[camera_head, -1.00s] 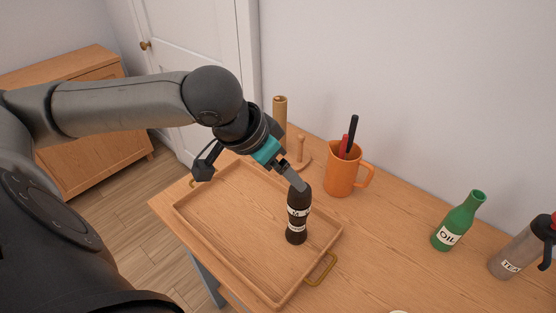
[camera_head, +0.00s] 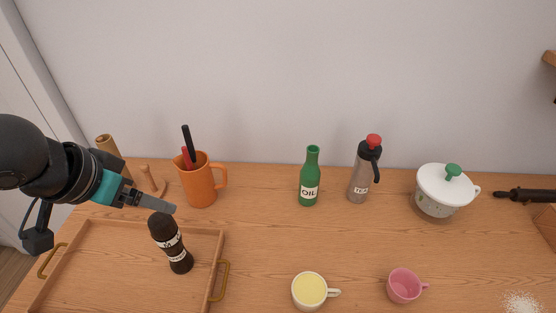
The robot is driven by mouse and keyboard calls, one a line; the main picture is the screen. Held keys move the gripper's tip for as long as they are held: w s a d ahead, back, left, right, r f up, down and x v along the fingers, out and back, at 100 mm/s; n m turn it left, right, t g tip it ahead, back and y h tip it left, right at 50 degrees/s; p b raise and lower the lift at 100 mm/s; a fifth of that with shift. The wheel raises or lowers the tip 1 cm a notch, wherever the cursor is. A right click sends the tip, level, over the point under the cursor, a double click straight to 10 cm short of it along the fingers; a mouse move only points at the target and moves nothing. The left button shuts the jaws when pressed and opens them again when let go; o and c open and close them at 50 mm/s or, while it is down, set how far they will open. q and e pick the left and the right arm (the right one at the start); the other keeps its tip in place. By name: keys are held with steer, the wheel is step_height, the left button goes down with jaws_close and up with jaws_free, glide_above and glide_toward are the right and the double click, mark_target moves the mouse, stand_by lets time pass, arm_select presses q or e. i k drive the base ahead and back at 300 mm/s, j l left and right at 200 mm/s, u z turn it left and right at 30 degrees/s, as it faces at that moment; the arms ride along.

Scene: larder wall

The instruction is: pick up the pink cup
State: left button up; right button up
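The pink cup (camera_head: 404,286) stands upright on the wooden counter at the lower right, its handle to the right. It looks empty and nothing touches it. My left gripper (camera_head: 160,204) is at the left, far from the pink cup, with its fingers at the top of a dark mill (camera_head: 170,243). The fingers show side-on, so I cannot tell whether they are open or shut, or touching the mill. My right gripper is not in view.
A cream cup with yellow contents (camera_head: 309,290) stands left of the pink cup. Behind are a green oil bottle (camera_head: 309,178), a grey flask (camera_head: 361,174) and a lidded white pot (camera_head: 440,191). An orange mug (camera_head: 199,185) stands behind the wooden tray (camera_head: 217,262). White powder (camera_head: 522,303) lies far right.

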mark_target(403, 286)
steer(key=z, duration=1.25)
steer(key=l+u, duration=0.1)
steer(key=l, duration=0.25)
steer(key=i+l, duration=0.15)
steer(key=l, duration=0.2)
steer(key=j+u, duration=0.05)
